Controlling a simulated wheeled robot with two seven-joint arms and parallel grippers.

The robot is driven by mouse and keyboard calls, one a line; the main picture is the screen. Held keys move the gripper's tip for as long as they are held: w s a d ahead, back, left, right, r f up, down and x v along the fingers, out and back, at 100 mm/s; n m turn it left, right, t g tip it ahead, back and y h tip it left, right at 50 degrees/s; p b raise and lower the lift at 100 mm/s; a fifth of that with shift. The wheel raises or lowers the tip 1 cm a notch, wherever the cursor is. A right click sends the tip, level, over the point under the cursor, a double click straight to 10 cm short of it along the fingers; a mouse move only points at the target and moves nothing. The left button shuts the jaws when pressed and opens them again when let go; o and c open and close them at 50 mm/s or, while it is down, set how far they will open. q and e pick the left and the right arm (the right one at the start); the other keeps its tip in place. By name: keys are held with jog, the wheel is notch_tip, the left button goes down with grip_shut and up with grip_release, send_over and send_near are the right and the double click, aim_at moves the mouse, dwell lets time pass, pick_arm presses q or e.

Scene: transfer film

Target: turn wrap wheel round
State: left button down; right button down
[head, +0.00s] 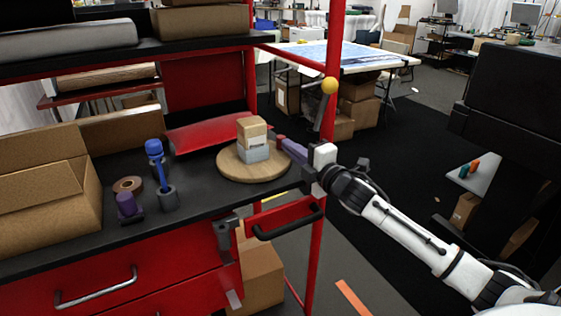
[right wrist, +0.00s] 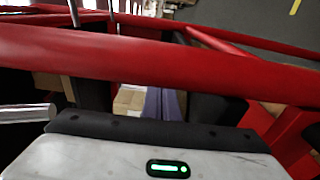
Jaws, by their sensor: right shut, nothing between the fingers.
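The wrap wheel is a round, pale wooden disc (head: 243,174) lying flat on the black bench top in the head view. A small stack sits on it: a tan box (head: 252,130) above a grey-blue one (head: 254,151). My right gripper (head: 282,142) is shut and empty, reaching in from the right by the red post. Its fingertips are at the wheel's right side, beside the stack; I cannot tell whether they touch. In the right wrist view the fingers (right wrist: 160,104) show beyond a red bar, next to a tan box (right wrist: 129,100). My left gripper is not in view.
A red post (head: 327,110) with a yellow ball stands close to my right wrist. Left of the wheel are a blue-topped tool (head: 155,150), a tape roll (head: 128,185), a purple piece (head: 127,204) and an open carton (head: 45,190).

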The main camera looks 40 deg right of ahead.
dwell(0.5)
jog(key=shift+s, duration=0.15)
jog(key=s, duration=1)
jog(key=shift+a, duration=0.3)
